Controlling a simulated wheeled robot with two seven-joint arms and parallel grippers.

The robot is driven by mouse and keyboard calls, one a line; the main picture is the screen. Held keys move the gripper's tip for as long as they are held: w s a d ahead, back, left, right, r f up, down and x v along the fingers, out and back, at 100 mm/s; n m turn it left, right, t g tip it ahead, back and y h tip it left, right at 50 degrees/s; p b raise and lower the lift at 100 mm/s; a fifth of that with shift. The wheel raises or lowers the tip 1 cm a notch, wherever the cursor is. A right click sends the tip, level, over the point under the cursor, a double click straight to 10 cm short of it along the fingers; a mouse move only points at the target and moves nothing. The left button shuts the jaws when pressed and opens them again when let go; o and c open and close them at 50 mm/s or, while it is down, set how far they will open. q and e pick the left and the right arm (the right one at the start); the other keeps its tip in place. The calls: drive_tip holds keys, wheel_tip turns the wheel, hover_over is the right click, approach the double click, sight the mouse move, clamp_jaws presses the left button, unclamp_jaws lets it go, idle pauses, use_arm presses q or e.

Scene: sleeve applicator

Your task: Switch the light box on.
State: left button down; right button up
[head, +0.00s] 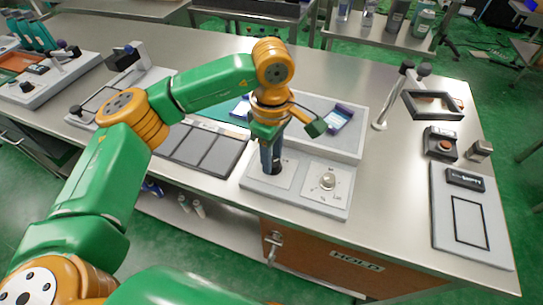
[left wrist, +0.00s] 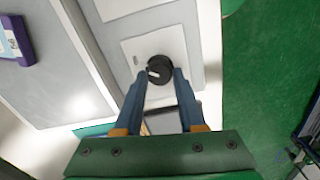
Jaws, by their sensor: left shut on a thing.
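The light box is a pale grey unit (head: 310,198) near the table's front edge, with a sloping grey panel behind its control strip. A black knob with a white mark sits on a white plate on the strip; it shows in the left wrist view (left wrist: 159,69). My left gripper (head: 271,168) points down at this knob, its fingers around it and shut on it. The fingers partly hide the knob in the head view. A silver dial (head: 328,181) with printed marks is to its right. I cannot tell whether the box is lit. My right gripper is not in view.
A purple-and-white item (head: 340,117) lies on the box's rear panel. Dark flat panels (head: 203,148) lie to the left. A stand with a dark frame (head: 432,104) and a grey board (head: 472,222) are to the right. Bare table lies between box and board.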

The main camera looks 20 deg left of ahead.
sight(273, 162)
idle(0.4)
use_arm(q)
drive_tip(key=c, duration=0.5)
unclamp_jaws()
drive_tip(key=shift+d, duration=0.1)
wheel_tip(273, 162, up, 7)
drive_tip(key=shift+r+b, duration=0.1)
drive_tip(key=shift+b, duration=0.25)
